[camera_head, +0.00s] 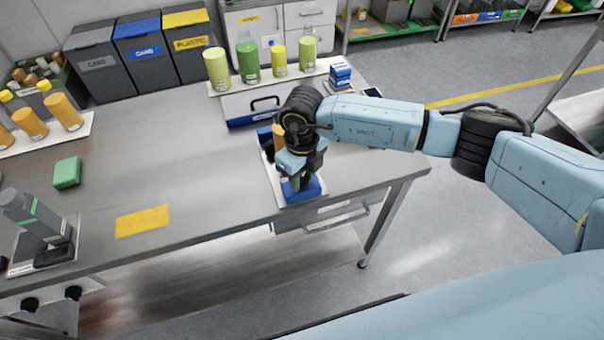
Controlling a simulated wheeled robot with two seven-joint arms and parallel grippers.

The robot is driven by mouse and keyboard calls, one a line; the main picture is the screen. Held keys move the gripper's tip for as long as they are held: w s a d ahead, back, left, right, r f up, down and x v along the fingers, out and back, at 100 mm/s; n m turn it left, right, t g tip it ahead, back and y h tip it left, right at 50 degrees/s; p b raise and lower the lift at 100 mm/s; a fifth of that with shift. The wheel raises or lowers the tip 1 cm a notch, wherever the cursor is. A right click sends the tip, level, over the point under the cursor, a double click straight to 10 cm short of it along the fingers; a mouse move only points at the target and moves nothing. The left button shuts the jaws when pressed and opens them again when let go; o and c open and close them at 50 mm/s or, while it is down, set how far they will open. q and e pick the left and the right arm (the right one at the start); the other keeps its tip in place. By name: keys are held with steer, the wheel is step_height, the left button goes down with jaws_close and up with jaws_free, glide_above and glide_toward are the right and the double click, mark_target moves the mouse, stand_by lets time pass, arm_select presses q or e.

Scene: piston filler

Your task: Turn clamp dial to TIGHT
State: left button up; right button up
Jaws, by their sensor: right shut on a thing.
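My right gripper (296,178) points down over a blue fixture (312,190) on a white base plate (284,196) near the table's right front edge. The gripper is shut on a small part on top of this fixture, which I take to be the clamp dial. My gripper and wrist hide the dial, so its pointer and any TIGHT mark cannot be read. My left gripper is not in view.
Behind my wrist stands a grey and blue case (250,108) with a black handle. A white tray (226,88) holds green and yellow containers. A green block (67,173), yellow mat (143,221) and grey device (32,215) sit left. The table's middle (190,150) is clear.

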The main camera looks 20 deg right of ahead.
mark_target(302, 179)
steer(key=o, duration=1)
steer(key=shift+c, duration=0.2)
step_height(302, 179, up, 13)
steer(key=shift+r+b, duration=0.2)
steer(key=shift+b, duration=0.1)
